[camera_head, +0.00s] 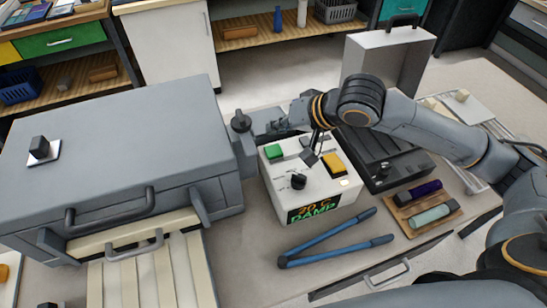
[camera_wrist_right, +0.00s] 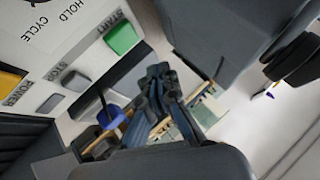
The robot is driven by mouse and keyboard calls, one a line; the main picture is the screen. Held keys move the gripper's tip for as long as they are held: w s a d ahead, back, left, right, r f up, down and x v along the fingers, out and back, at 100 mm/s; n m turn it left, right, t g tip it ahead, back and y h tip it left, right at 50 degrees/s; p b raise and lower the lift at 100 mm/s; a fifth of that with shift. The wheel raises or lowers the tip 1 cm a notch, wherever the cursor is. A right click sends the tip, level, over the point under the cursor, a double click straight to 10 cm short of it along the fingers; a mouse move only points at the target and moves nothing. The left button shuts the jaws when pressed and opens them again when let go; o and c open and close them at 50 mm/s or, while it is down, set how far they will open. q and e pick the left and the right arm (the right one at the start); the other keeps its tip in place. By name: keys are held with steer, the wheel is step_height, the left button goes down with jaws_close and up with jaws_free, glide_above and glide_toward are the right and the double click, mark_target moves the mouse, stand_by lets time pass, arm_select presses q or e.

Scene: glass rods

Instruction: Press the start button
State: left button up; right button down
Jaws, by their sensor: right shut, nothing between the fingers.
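The start button is the green button (camera_head: 273,152) on the white control box (camera_head: 268,187); in the right wrist view it is the green button (camera_wrist_right: 122,38) beside the word START. A grey STOP button (camera_wrist_right: 76,81) and a yellow POWER button (camera_head: 335,163) share the panel. My right gripper (camera_head: 276,125) is at the back edge of the box, partly hidden by the wrist. Its fingers (camera_wrist_right: 162,78) are shut and empty, beside the green button in the wrist view; contact is not visible. My left gripper is not in view.
A large grey furnace-like box (camera_head: 120,135) stands close on the left. A black tray-like unit (camera_head: 385,155) is right of the control box. Blue tongs (camera_head: 328,240) lie in front, near a wooden board (camera_head: 400,212) with two rods.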

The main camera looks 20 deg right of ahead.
mark_target(277, 151)
steer(key=shift+f+b, duration=0.6)
steer(key=shift+f, duration=0.35)
step_height(277, 151, down, 2)
steer(key=shift+b, duration=0.35)
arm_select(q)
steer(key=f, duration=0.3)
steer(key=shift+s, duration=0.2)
arm_select(e)
steer(key=shift+f, duration=0.15)
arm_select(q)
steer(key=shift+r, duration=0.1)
arm_select(e)
steer(key=shift+f, duration=0.15)
steer(key=shift+f, duration=0.25)
